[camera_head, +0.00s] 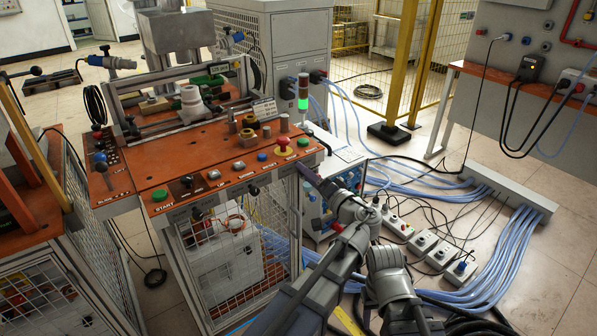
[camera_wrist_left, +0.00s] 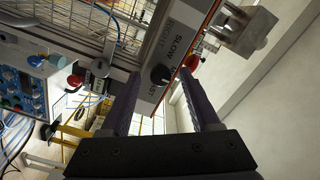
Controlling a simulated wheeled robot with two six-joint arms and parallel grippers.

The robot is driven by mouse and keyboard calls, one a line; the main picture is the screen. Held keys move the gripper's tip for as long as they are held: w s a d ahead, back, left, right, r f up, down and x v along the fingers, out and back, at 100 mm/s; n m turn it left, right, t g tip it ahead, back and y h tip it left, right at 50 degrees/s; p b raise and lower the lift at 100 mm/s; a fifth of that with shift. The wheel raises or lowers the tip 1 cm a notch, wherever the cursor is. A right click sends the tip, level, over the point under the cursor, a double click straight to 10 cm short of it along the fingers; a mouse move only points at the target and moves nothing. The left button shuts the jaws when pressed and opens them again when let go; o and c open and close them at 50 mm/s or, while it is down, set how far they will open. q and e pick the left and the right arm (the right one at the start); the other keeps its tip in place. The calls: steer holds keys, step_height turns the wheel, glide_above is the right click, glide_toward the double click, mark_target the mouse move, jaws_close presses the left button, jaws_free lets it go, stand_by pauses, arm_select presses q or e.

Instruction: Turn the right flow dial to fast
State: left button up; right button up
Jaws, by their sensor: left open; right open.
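My right gripper does not show.
The front edge holds a green START button (camera_head: 160,195). A red button (camera_head: 283,143) stands on top near the right end. A grey and blue unit (camera_head: 345,185) stands right of the bench. Blue hoses (camera_head: 500,260) and power strips (camera_head: 424,243) cover the floor on the right.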

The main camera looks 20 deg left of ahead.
arm_select(q)
steer(key=shift+d, duration=0.1)
steer(key=shift+c, duration=0.4)
jaws_close()
